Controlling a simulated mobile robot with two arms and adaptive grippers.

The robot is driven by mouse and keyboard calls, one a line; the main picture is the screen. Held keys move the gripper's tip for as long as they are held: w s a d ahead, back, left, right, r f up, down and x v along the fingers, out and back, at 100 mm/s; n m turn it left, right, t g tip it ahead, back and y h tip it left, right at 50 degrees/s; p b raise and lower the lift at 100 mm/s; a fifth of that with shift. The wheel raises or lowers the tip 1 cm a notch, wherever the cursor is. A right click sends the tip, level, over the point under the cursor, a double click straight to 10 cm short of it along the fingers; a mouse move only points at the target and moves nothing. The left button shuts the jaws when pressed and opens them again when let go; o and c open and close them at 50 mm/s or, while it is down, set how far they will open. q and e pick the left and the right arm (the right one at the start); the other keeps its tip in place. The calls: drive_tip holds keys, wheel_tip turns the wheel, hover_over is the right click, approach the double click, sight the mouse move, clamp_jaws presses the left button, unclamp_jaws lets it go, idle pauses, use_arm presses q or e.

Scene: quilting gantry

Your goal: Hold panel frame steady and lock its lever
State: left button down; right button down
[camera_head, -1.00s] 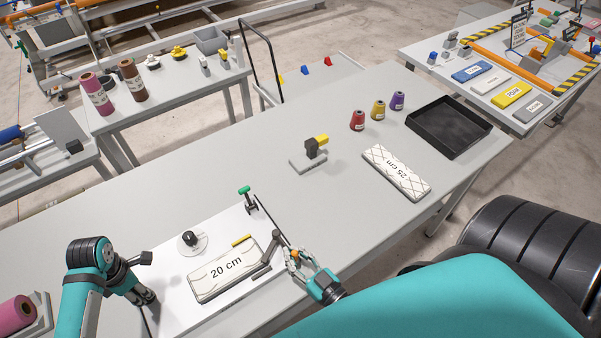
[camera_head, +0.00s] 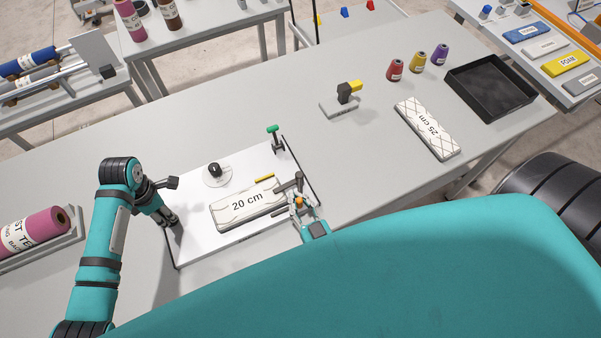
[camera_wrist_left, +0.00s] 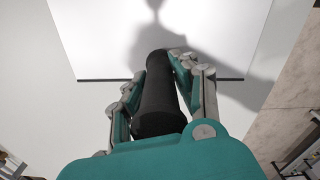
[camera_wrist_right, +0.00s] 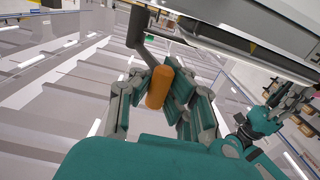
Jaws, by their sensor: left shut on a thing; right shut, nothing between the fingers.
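The panel frame is a flat white panel with dark edges (camera_head: 195,240) lying on the grey table. A white quilted block marked 20 cm (camera_head: 232,212) is on it. My left gripper (camera_head: 170,219) is at the panel's left edge, shut on a black handle (camera_wrist_left: 158,100). A grey lever (camera_head: 290,184) with an orange tip (camera_head: 299,201) is at the panel's right side. My right gripper (camera_head: 300,208) is at this tip, its fingers shut with nothing gripped. In the right wrist view the orange tip (camera_wrist_right: 160,86) shows at the fingers; contact is unclear.
On the panel are a black knob (camera_head: 214,169), a yellow strip (camera_head: 264,178) and a green-topped post (camera_head: 273,133). A 25 cm block (camera_head: 427,128), cone spools (camera_head: 396,70) and a black tray (camera_head: 490,88) stand right. The table behind the panel is mostly clear.

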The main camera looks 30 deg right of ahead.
drive_tip(key=c, duration=2.1)
unclamp_jaws()
drive_tip(key=shift+a+f, duration=0.15)
drive_tip(key=shift+a, duration=0.1)
drive_tip(key=o, duration=0.9)
drive_tip(key=shift+d, duration=0.1)
drive_tip(key=shift+c, duration=0.2)
drive_tip(key=shift+s, duration=0.15)
drive_tip(key=s, duration=1.2)
drive_tip(key=shift+c, duration=0.4)
